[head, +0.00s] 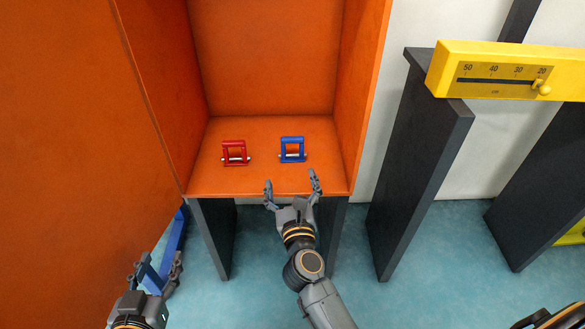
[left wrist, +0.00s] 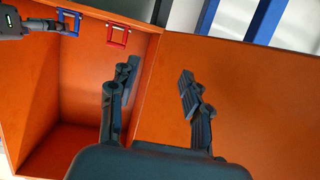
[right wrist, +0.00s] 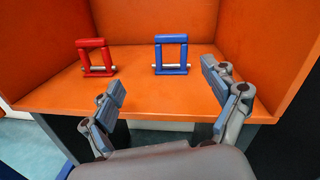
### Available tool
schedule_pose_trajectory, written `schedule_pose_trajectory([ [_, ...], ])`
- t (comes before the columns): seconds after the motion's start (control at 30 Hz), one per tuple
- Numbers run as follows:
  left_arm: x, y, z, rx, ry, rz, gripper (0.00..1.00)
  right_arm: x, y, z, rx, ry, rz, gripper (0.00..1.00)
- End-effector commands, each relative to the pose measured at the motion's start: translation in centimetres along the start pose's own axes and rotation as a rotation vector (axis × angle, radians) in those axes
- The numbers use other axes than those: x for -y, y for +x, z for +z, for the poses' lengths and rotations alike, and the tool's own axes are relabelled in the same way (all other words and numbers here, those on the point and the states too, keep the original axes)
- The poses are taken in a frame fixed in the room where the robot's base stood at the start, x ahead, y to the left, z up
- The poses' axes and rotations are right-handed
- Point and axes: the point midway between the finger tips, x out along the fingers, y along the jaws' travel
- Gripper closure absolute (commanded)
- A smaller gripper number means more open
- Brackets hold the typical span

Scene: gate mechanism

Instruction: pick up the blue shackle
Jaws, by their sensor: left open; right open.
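The blue shackle (head: 292,149) stands upright on the floor of the orange cabinet, a square blue frame with a metal pin across its lower part. It also shows in the right wrist view (right wrist: 171,54) and in the left wrist view (left wrist: 70,20). My right gripper (head: 291,183) is open and empty at the cabinet's front edge, just short of the blue shackle, its fingers pointing at it. The right wrist view shows the shackle ahead between the open fingers (right wrist: 165,90). My left gripper (head: 158,265) is open and empty at the lower left, outside the cabinet.
A red shackle (head: 235,152) stands left of the blue one, with a gap between them. The orange cabinet (head: 270,182) has side walls, a back and an open door (head: 70,150) at left. A yellow gauge bar (head: 500,72) on dark posts stands at the right.

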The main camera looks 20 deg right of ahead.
Motion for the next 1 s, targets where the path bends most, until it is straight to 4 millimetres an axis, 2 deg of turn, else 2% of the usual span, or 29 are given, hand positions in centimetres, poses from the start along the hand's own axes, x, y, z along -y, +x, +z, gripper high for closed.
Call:
schedule_pose_trajectory([
  [0.1,-0.1,-0.9,-2.0,-0.073,0.000,0.002,0.52,0.5,0.3,-0.1,-0.026,0.188,-0.039,0.13],
  [0.2,-0.2,-1.3,-3.2,-0.109,0.000,0.004,0.52,0.8,1.0,-0.1,-0.041,0.251,-0.051,0.13],
  [0.37,-0.4,-1.3,-4.7,-0.184,-0.001,0.008,0.52,0.9,3.9,-0.1,-0.042,0.260,-0.052,0.13],
  [0.6,-0.8,-1.8,-7.9,-0.366,-0.004,0.019,0.52,1.1,8.1,-0.5,-0.044,0.256,-0.051,0.13],
  [0.87,-1.0,-2.4,-9.5,-0.463,-0.007,0.024,0.52,1.4,9.7,-0.5,-0.043,0.254,-0.051,0.13],
  [1.0,-1.3,-3.4,-11.4,-0.590,-0.011,0.031,0.52,1.8,11.4,-0.5,-0.043,0.253,-0.052,0.13],
])
